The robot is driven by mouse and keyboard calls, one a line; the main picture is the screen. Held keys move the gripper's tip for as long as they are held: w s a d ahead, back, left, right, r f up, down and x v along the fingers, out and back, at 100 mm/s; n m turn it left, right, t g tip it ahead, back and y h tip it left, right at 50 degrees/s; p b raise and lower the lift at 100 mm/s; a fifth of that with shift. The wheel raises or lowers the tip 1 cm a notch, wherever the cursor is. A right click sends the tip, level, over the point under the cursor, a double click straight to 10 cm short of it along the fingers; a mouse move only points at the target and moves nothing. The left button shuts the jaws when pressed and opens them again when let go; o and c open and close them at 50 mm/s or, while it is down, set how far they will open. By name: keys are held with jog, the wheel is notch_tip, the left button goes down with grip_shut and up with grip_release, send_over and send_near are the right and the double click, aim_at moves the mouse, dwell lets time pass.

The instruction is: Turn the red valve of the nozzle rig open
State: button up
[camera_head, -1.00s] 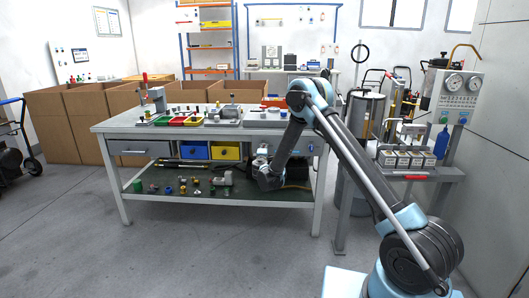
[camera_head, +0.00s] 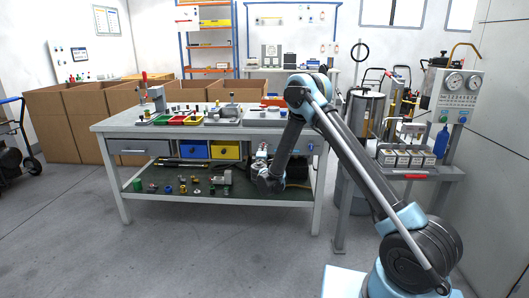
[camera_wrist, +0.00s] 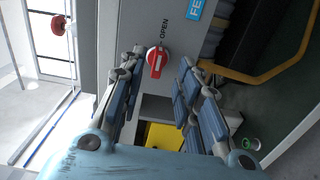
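I see a gap between each finger and the knob, and cannot tell how far off the knob is in depth. In the head view my gripper (camera_head: 266,180) is low at the bench's right part, and I cannot make out the valve there.
A yellow hose (camera_wrist: 262,76) curves at the right in the wrist view, and a yellow bin (camera_wrist: 163,137) shows between the fingers. The workbench (camera_head: 122,127) holds trays and small parts. A gauge stand (camera_head: 458,92) is at the right. The floor in front is clear.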

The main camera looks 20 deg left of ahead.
jog(key=v, duration=0.7)
jog(key=shift+s+d, duration=0.15)
jog(key=shift+s, duration=0.15)
